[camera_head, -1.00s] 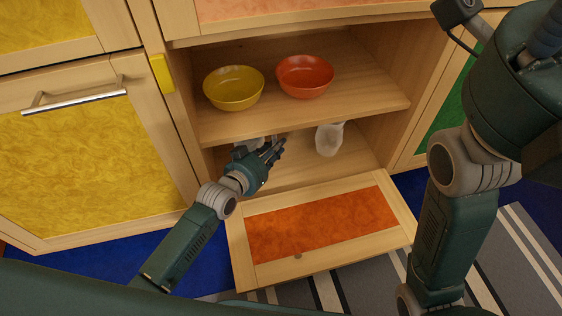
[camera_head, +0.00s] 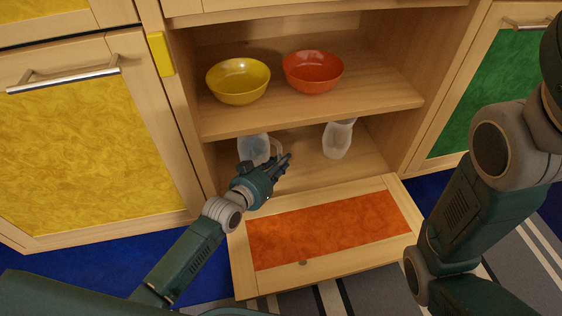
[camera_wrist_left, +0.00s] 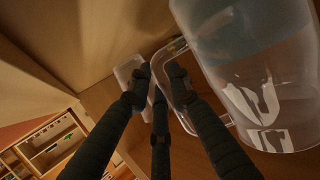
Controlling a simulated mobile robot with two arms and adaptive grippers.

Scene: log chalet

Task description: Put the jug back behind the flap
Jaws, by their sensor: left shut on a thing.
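A clear, whitish jug (camera_head: 253,147) is inside the lower compartment at its left, below the shelf. My left gripper (camera_head: 283,164) is at its right front, over the inner edge of the flap. In the left wrist view the jug (camera_wrist_left: 255,65) fills the upper right, and my left gripper (camera_wrist_left: 160,88) is shut on its handle (camera_wrist_left: 197,75). I cannot tell whether the jug's base touches the compartment floor. The flap (camera_head: 330,228), with an orange panel, hangs open and lies low in front of the compartment. My right gripper is out of view.
A second translucent vessel (camera_head: 338,139) stands at the right of the lower compartment. A yellow bowl (camera_head: 238,82) and an orange bowl (camera_head: 313,72) sit on the shelf (camera_head: 300,108) above. Free floor lies between the two vessels.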

